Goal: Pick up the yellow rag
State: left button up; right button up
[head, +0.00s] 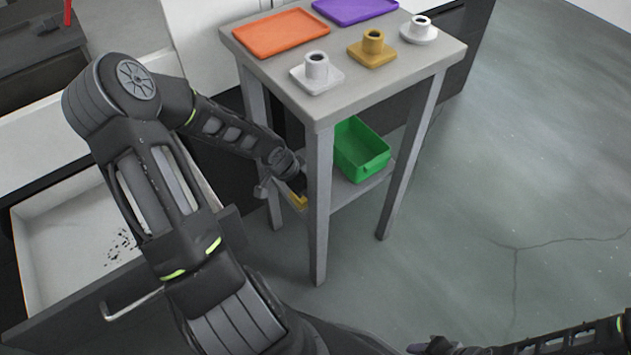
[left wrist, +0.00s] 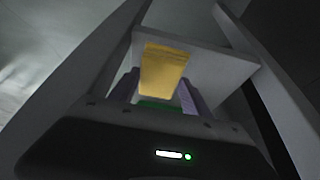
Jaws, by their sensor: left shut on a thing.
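The yellow rag (left wrist: 163,72) shows in the left wrist view between the two fingers of my left gripper (left wrist: 160,98), which is shut on it. In the head view a small strip of the rag (head: 298,200) shows at the lower shelf of the grey table, beside the front leg. I cannot tell whether the rag still touches the shelf. My right arm shows at the bottom right of the head view; its fingers are not clear.
The grey table (head: 300,112) carries an orange tray (head: 282,33), a purple tray (head: 354,9), and white and tan holders. A green bin (head: 362,150) stands on its lower shelf. An open drawer (head: 75,240) is at the left. The floor at the right is clear.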

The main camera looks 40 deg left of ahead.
pick_arm(q)
jog(key=s+a+r+p, duration=0.2)
jog(key=s+r+p, duration=0.2)
jog(key=s+p, duration=0.2)
jog(key=s, duration=0.2)
jog(key=shift+s+a+r, duration=0.3)
jog(key=shift+s+r, duration=0.1)
